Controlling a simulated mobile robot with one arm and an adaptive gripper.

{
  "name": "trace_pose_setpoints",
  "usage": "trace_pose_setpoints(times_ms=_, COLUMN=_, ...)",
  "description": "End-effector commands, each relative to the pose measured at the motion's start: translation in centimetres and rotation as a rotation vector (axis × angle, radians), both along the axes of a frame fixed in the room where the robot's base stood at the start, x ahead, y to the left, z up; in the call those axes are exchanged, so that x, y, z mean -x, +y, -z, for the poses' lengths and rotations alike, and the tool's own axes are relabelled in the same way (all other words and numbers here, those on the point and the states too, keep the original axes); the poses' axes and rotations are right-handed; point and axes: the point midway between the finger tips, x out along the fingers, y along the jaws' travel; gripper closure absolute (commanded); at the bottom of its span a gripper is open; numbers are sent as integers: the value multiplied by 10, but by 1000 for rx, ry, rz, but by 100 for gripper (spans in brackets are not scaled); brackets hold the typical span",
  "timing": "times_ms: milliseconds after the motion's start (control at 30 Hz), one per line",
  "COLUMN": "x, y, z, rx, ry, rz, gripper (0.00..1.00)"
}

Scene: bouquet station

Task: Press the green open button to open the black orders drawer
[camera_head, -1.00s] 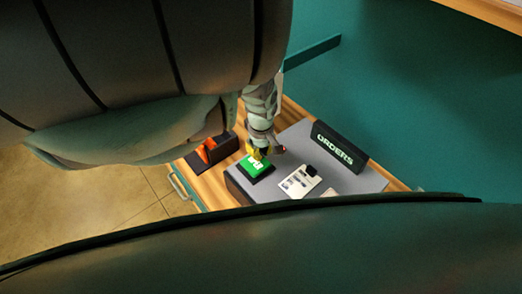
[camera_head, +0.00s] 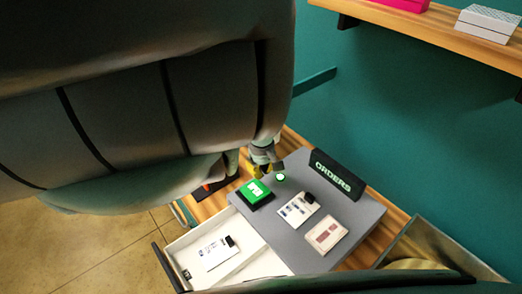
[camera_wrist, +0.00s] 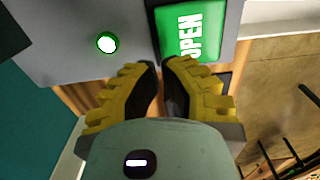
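The green open button (camera_head: 255,191) sits in a black square base on the grey top of the orders station. In the wrist view the button (camera_wrist: 190,30), lettered OPEN, lies just beyond my fingertips. My gripper (camera_head: 254,173) is above the button's far edge, with a gap that I cannot judge. In the wrist view its yellow fingers (camera_wrist: 163,66) come together at the tips and hold nothing. The orders drawer (camera_head: 184,247) stands pulled out at the front left, with a dark front and white inside. A white card (camera_head: 215,254) with a black clip lies in it.
A round indicator (camera_head: 280,177) glows green beside the button. Two cards, one white (camera_head: 298,209) and one pinkish (camera_head: 326,235), lie on the grey top before the black ORDERS sign (camera_head: 337,174). A wooden shelf (camera_head: 440,30) with boxes hangs at the upper right.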

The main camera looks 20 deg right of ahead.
Motion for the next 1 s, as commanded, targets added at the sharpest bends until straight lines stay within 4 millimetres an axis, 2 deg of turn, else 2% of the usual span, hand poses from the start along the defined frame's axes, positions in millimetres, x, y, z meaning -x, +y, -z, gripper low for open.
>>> trace_pose_setpoints(times_ms=467, x=-1, y=6, z=-42, rx=-13, ry=-4, rz=-3, gripper=100)
trace_pose_setpoints(times_ms=733, x=-2, y=5, z=-76, rx=-9, ry=-5, rz=-5, gripper=100)
trace_pose_setpoints(times_ms=1000, x=0, y=4, z=-90, rx=-9, ry=-2, rz=-3, gripper=100)
